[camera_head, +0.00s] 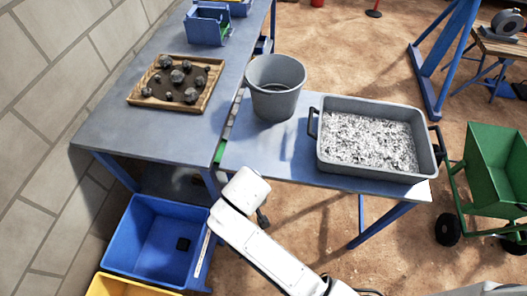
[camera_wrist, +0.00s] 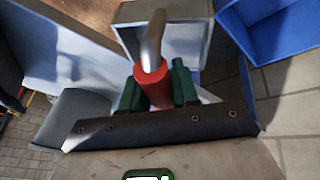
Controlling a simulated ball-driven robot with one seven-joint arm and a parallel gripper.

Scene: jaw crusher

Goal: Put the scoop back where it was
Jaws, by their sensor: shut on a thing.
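The scoop's red handle (camera_wrist: 153,92) is between the two green fingers of my gripper (camera_wrist: 157,84) in the wrist view. My gripper is shut on it. A curved metal neck (camera_wrist: 152,42) runs up from the handle. A pale grey boxy shape lies behind the neck; I cannot tell if it is the scoop's pan. In the head view my white arm reaches in front of the tables' near edge, and the scoop is not clearly visible there.
A blue bin (camera_head: 150,215) stands on the floor at lower left, with a yellow bin (camera_head: 120,287) before it. On the tables are a wooden tray of rocks (camera_head: 205,98), a grey bucket (camera_head: 276,100) and a grey tray of gravel (camera_head: 325,170). A green cart (camera_head: 490,165) stands right.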

